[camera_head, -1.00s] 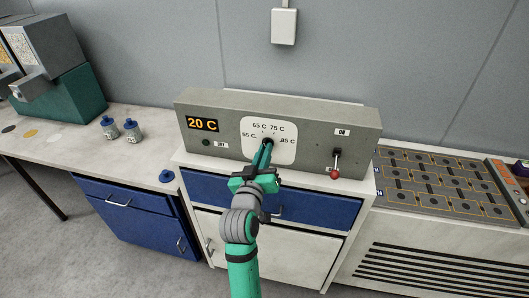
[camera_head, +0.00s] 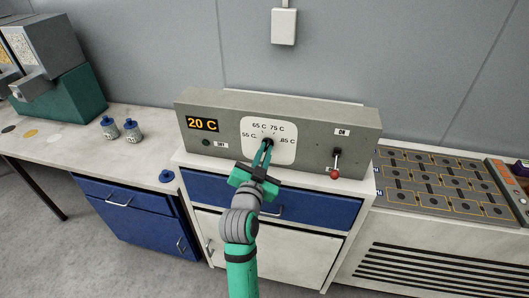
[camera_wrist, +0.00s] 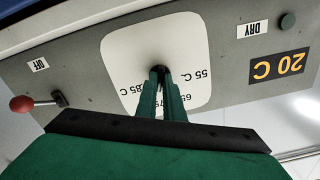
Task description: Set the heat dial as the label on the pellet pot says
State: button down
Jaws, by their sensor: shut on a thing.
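The heat dial (camera_head: 268,142) is a small dark knob on a white plate (camera_head: 286,152) marked 55, 65, 75 and 85 C. My gripper (camera_head: 263,156) reaches it from the front, its two green fingers shut on the knob. In the wrist view the fingers (camera_wrist: 160,95) meet the dark knob (camera_wrist: 159,70), and the plate appears upside down with 65 and 75 C partly covered. I cannot tell where the dial points. Two small blue-lidded pots (camera_head: 110,128) (camera_head: 131,131) stand on the left bench; their labels are too small to read.
The grey control box (camera_head: 310,150) shows 20 C on its display (camera_head: 202,124). A red-balled lever (camera_head: 335,172) sits right of the dial, beneath an ON label. A blue round piece (camera_head: 166,177) lies at the left bench's edge. A dark cell tray (camera_head: 440,185) is at right.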

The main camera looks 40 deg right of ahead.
jog(key=shift+f, duration=0.15)
dwell(0.4)
jog(key=c, duration=1.9)
grip_release()
jog(key=shift+o, duration=0.2)
jog(key=v, duration=1.1)
